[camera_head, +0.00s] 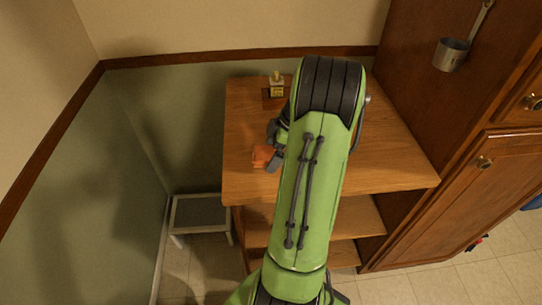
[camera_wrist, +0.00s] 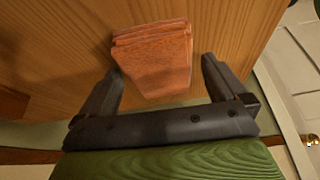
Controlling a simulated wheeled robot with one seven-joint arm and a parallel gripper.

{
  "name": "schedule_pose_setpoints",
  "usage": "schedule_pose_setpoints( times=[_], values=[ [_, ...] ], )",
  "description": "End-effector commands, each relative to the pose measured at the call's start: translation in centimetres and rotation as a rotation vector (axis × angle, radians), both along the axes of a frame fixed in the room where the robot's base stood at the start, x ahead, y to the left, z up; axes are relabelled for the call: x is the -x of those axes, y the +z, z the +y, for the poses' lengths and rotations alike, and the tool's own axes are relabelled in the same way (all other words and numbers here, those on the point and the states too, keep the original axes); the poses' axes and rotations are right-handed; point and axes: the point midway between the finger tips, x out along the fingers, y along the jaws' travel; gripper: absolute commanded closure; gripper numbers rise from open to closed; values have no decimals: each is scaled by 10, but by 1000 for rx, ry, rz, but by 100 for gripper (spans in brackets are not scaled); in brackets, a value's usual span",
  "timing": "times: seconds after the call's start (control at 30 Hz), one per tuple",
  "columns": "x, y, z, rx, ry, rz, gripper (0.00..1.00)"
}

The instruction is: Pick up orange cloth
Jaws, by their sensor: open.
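The orange cloth (camera_head: 262,156) lies folded on the wooden counter (camera_head: 247,185), near its left edge. In the wrist view the cloth (camera_wrist: 152,58) shows as a layered, wedge-shaped stack between and beyond my fingertips. My gripper (camera_wrist: 158,72) is open, with one dark finger on each side of the cloth and a gap visible on the right. I cannot tell how high the fingers are above the counter. In the head view my gripper (camera_head: 273,148) is beside the cloth, and my green arm hides much of the counter.
A small bottle-like item (camera_head: 277,86) stands on a dark square at the back of the counter. A grey-topped step stool (camera_head: 199,213) is on the floor at left. A wooden cabinet (camera_head: 470,180) rises at right, with a metal cup (camera_head: 451,54) hanging on its side.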

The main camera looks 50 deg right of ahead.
Motion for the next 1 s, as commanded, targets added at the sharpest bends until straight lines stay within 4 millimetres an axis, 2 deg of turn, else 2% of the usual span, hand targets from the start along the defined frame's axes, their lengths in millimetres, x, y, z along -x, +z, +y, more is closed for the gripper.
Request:
schedule_pose_setpoints(
  times=[0.3,0.7,1.0],
  values=[
    [0,-1,0,0,0,0,1],
    [0,-1,0,0,0,0,61],
    [0,4,0,-1,-1,1,61]
  ],
)
